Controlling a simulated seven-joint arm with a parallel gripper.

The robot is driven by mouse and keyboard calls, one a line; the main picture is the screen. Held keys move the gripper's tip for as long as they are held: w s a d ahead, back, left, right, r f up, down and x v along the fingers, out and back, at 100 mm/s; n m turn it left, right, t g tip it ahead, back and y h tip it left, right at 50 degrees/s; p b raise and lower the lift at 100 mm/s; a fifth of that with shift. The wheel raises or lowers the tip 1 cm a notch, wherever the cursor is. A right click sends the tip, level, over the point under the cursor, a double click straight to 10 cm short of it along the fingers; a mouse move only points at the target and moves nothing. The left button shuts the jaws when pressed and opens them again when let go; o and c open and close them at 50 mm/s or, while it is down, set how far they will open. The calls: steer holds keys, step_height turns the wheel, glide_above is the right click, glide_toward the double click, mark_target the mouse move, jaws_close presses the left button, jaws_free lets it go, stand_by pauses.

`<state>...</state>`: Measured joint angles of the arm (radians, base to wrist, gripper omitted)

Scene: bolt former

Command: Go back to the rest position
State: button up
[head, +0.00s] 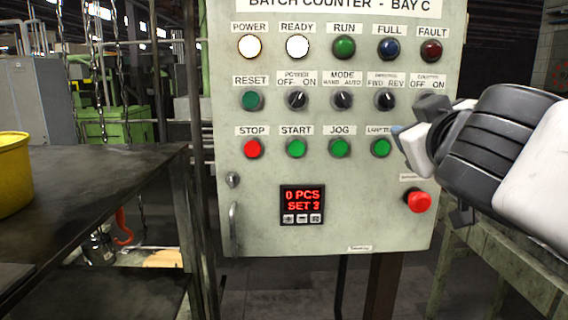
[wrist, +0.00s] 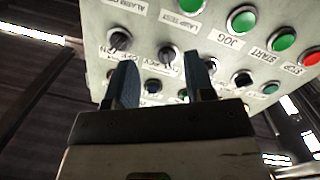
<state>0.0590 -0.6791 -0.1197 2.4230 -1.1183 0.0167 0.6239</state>
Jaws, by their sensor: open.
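My gripper (head: 412,140) is in front of the right side of a pale green control panel (head: 330,215) in the head view, close to the lamp test button (head: 381,148). In the wrist view my gripper (wrist: 160,82) has its two dark fingers apart with nothing between them. The panel face and its controls lie beyond the fingertips. Whether a fingertip touches the panel cannot be told. My arm comes in from the right edge and hides part of the panel's right side.
The power lamp (head: 250,46) and ready lamp (head: 297,46) glow white. The display (head: 302,205) reads 0 PCS, SET 3. A red button (head: 418,201) sticks out at lower right. A dark table (head: 90,180) with a yellow bucket (head: 14,175) stands at left.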

steer(key=s+d+f+m+g+h, duration=0.1)
steer(key=s+f+m+g, duration=0.3)
steer(key=f, duration=0.8)
steer(key=w+d+f+m+g, duration=0.1)
steer(key=f+g, duration=0.6)
steer(key=f, duration=0.6)
steer(key=s+a+f+g+y, duration=0.2)
steer(key=s+a+f+g, duration=0.1)
steer(key=f, duration=0.4)
steer(key=s+a, duration=0.1)
steer(key=s, duration=0.1)
steer(key=shift+s+f+g, duration=0.15)
steer(key=shift+s+g, duration=0.15)
steer(key=shift+g, duration=0.1)
steer(key=shift+o, duration=0.6)
steer(key=shift+a, duration=0.1)
